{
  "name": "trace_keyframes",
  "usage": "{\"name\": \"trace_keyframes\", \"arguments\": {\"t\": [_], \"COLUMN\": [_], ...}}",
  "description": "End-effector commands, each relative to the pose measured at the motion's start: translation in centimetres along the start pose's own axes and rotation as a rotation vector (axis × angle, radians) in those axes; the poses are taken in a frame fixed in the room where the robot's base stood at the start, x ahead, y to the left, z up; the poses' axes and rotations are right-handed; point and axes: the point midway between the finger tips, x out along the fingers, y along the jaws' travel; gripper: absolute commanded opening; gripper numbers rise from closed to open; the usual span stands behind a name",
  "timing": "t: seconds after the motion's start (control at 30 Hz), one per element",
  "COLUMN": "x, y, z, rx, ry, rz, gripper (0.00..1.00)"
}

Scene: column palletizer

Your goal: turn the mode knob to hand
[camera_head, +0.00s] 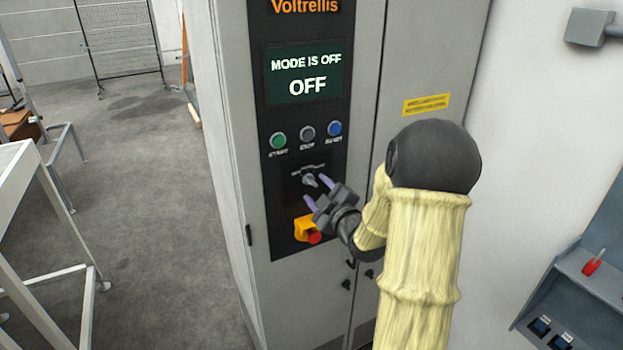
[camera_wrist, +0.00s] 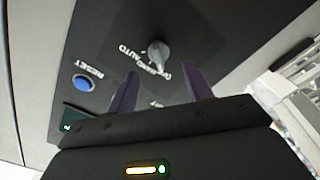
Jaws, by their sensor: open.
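The mode knob (camera_head: 310,180) is a small grey selector on the black panel of the grey cabinet, below the row of push buttons. In the wrist view the knob (camera_wrist: 158,52) shows ahead of the fingertips, with labels including AUTO beside it. My gripper (camera_head: 321,192) is open, its two purple fingers spread just in front of the knob. In the wrist view the fingertips (camera_wrist: 160,76) stand to either side of and short of the knob, apparently not touching it. The screen (camera_head: 307,74) reads MODE IS OFF.
Green (camera_head: 278,140), grey (camera_head: 307,133) and blue (camera_head: 335,128) buttons sit above the knob. A red emergency stop (camera_head: 314,238) on a yellow base sits below it, close to my gripper. A grey console (camera_head: 590,285) stands at right. Floor at left is mostly clear.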

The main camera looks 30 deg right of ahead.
Motion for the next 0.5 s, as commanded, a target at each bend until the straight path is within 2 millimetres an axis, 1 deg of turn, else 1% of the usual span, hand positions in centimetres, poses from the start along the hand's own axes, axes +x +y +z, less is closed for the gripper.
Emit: {"name": "trace_keyframes", "arguments": {"t": [0.03, 0.1, 0.2, 0.33, 0.5], "x": [0.9, 2.0, 3.0, 3.7, 3.8], "y": [0.1, 0.2, 0.1, 0.0, -0.1], "z": [-0.3, -0.3, -0.1, -0.1, 0.0], "rx": [0.002, 0.001, 0.001, 0.000, 0.000], "ry": [0.002, 0.002, 0.001, 0.000, 0.000], "rz": [-0.002, -0.002, -0.001, -0.002, -0.001], "gripper": [0.51, 0.51, 0.51, 0.51, 0.51]}}
